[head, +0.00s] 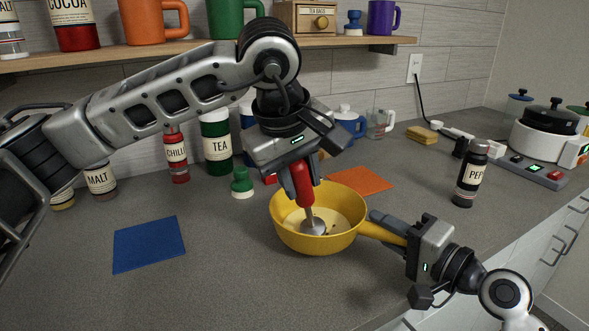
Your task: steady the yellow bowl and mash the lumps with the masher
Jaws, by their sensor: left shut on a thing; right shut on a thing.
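The yellow bowl (290,236) stands on the grey counter and has a handle pointing right. My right gripper (392,230) is shut on that handle from the right. My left gripper (303,174) is above the bowl, shut on the red handle of the masher (313,226). The masher is nearly upright, with its metal head down inside the bowl. Pale contents with a few small dark specks show around the head; separate lumps are hard to make out.
A blue mat (148,244) lies at the left and an orange mat (361,181) behind the bowl. A pepper jar (469,174) stands at the right. The counter front is clear.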

